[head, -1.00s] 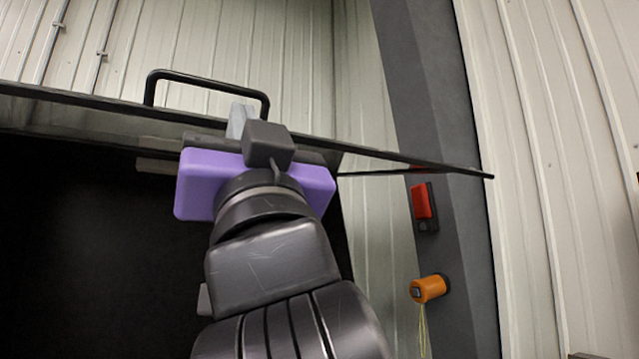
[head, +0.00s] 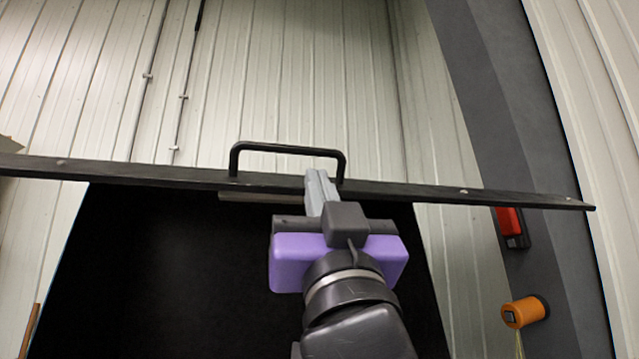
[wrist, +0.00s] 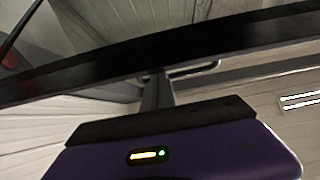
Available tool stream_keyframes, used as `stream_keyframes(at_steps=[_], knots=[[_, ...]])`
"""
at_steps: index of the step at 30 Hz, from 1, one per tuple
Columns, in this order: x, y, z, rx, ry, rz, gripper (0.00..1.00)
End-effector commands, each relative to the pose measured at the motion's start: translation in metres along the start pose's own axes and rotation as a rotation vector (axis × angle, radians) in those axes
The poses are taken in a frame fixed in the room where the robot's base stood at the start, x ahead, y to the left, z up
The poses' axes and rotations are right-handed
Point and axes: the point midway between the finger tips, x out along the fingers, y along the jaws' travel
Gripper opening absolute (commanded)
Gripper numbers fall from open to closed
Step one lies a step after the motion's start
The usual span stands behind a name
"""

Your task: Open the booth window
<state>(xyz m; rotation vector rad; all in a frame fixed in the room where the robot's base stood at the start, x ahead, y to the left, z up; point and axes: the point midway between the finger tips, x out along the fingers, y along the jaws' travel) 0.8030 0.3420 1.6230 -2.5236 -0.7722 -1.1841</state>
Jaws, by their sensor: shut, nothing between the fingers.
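The booth window's edge shows as a long dark frame (head: 480,197) running across the head view, nearly level. A black bar handle (head: 288,147) stands up from its far side. My gripper (head: 318,185), with grey fingers and a purple body, is shut with nothing in it. Its fingertips are at the frame just below the handle's right leg; I cannot tell whether they touch. In the wrist view the dark frame (wrist: 230,38) crosses above the purple body, and the fingers (wrist: 155,95) reach up to it. Part of the handle (wrist: 195,70) shows behind them.
A dark panel or opening (head: 170,270) lies below the frame. At the right, a grey post (head: 500,100) carries a red box (head: 509,222) and an orange cylinder (head: 524,312) with a hanging cord. Pale ribbed walls (head: 300,70) stand behind.

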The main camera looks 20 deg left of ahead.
Motion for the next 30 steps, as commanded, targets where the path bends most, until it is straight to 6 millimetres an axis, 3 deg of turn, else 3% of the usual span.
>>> stream_keyframes(at_steps=[1, 6, 15, 30], knots=[[-0.01, 0.0, 0.015, 0.003, -0.008, 0.001, 0.0], [-0.03, -0.001, 0.047, 0.004, -0.008, 0.001, 0.0], [-0.053, 0.0, 0.093, 0.001, -0.006, 0.001, 0.0], [-0.054, 0.0, 0.098, 0.0, -0.003, 0.0, 0.0]])
